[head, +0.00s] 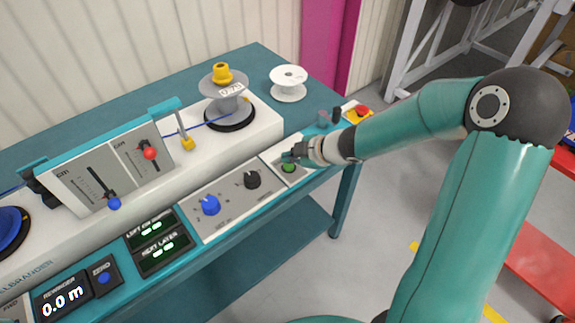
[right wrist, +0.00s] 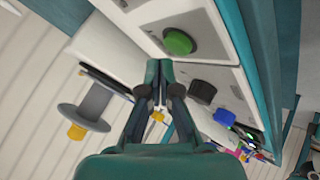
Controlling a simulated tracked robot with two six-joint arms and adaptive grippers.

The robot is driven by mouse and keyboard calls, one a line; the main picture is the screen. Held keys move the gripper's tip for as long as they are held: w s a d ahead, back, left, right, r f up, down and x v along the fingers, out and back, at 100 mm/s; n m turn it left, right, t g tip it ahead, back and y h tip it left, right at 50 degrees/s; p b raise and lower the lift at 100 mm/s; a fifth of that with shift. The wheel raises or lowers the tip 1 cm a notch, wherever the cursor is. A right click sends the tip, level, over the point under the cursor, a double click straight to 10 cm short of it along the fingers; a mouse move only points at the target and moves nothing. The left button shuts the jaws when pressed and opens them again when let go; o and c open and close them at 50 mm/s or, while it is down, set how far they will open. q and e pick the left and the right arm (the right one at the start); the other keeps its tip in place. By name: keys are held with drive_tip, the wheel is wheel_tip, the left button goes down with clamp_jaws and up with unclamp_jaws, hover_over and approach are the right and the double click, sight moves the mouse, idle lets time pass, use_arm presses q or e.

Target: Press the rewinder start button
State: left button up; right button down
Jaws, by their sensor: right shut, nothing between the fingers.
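The green start button (head: 288,168) sits on a grey plate at the right end of the rewinder's sloped front panel. It also shows in the right wrist view (right wrist: 178,42), round and uncovered, beyond the fingertips. My right gripper (head: 290,156) is shut and empty, its fingertips just behind and above the button in the head view. In the right wrist view the closed fingertips (right wrist: 159,66) are close to the button, with a small gap in the picture; I cannot tell the depth between them. My left gripper is not in view.
A black knob (head: 252,180) and a blue knob (head: 211,205) are left of the button. A red and yellow emergency stop (head: 358,112) is to its right. A white reel (head: 289,84) and a grey reel with a yellow cap (head: 222,82) stand behind.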

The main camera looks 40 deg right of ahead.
idle(0.8)
drive_tip(key=shift+f+b, duration=0.3)
drive_tip(key=shift+f, duration=0.05)
